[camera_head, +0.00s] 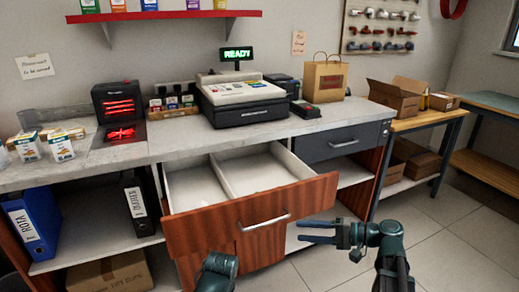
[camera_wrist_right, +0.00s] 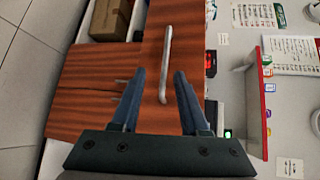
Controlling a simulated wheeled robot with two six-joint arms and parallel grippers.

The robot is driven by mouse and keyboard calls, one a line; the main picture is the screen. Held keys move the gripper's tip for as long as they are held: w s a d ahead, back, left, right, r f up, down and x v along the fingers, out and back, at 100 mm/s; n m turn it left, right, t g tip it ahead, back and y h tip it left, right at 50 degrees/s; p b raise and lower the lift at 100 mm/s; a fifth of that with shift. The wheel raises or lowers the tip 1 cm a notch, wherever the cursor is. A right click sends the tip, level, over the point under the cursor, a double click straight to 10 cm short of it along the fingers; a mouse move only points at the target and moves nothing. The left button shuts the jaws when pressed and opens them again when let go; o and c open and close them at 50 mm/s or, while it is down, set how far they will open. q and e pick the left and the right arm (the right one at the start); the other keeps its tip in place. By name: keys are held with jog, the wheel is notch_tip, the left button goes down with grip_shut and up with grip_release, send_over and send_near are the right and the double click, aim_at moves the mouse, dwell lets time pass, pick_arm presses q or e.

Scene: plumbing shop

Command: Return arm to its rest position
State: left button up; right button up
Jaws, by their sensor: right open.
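My right gripper (camera_head: 303,232) is open and empty in the head view, in front of the right end of the pulled-out wooden drawer (camera_head: 200,236). In the right wrist view its two fingers (camera_wrist_right: 160,74) are spread, with the drawer's metal handle (camera_wrist_right: 166,55) seen between and beyond them. They do not appear to grip it. The same handle (camera_head: 265,223) shows on the drawer front in the head view. The drawer stands open and its two white compartments look empty. Part of my left arm shows at the bottom of the head view, but no left fingers can be made out.
A counter (camera_head: 170,137) above the drawer carries a cash register (camera_head: 242,100), a red-lit scanner (camera_head: 120,103) and a paper bag (camera_head: 324,82). A closed grey drawer (camera_head: 338,144) is to the right. A wooden side table (camera_head: 425,121) holds cardboard boxes. Tiled floor is clear at right.

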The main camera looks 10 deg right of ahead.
jog(key=s+a+n+g+h+p, duration=0.5)
jog(key=s+a+g+h+p, duration=0.15)
jog(key=a+p, duration=0.55)
pick_arm(q)
notch_tip(320, 180, up, 24)
jog(key=p, duration=1)
jog(key=shift+p, duration=0.35)
pick_arm(e)
jog(key=s+a+r+n+h, duration=0.2)
jog(key=s+r+n+h, duration=0.3)
jog(key=h, duration=0.4)
jog(key=shift+s+r, duration=0.85)
jog(key=shift+s, duration=0.2)
jog(key=shift+s+g, duration=0.1)
jog(key=shift+g, duration=0.15)
